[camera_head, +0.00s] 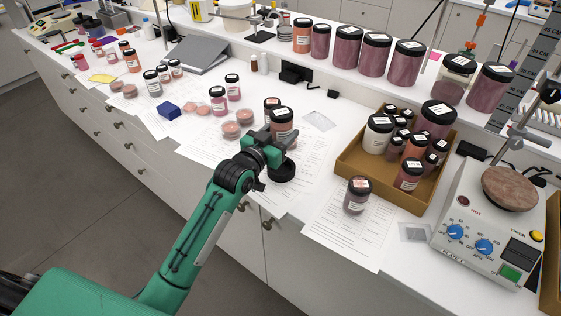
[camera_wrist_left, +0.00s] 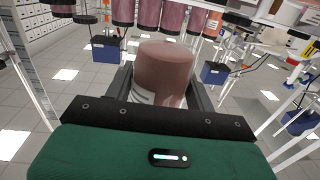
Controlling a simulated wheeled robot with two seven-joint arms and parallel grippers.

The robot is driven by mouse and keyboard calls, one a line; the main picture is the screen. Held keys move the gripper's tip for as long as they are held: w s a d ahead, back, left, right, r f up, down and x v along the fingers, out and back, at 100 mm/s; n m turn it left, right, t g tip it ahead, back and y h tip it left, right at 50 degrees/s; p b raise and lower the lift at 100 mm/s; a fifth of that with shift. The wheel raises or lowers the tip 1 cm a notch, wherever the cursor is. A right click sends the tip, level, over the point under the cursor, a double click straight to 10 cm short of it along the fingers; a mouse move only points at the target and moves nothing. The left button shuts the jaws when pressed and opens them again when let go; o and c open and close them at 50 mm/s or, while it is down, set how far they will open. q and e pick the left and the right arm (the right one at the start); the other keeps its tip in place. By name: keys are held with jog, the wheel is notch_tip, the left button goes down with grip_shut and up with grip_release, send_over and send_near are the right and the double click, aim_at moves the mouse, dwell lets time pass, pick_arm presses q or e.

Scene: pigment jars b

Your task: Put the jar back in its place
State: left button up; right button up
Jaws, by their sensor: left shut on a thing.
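My left gripper (camera_head: 272,148) is shut on a jar, which shows in the left wrist view as a reddish-brown jar (camera_wrist_left: 168,68) with a pale label, between the two dark fingers. In the head view, a reddish-brown jar with a black lid (camera_head: 281,114) shows just behind the gripper, partly covered by it. A dark round shape (camera_head: 282,172) shows just below the gripper; I cannot tell what it is. Whether the held jar touches the table is unclear. My right gripper is not in view.
A cardboard tray (camera_head: 379,186) of jars stands at right, with a lone jar (camera_head: 356,196) in front on a paper sheet. A hotplate (camera_head: 488,232) is farther right. Jars, open dishes and a blue block (camera_head: 169,110) are at left. Large jars (camera_head: 347,47) line the back shelf.

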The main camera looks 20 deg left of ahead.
pick_arm(q)
notch_tip(320, 180, down, 10)
jog(key=shift+r+p, duration=0.15)
jog(key=shift+p, duration=0.3)
jog(key=shift+f+p, duration=0.35)
jog(key=shift+f, duration=0.45)
jog(key=shift+f, duration=0.1)
jog(key=shift+f, duration=0.15)
jog(key=o, duration=1.1)
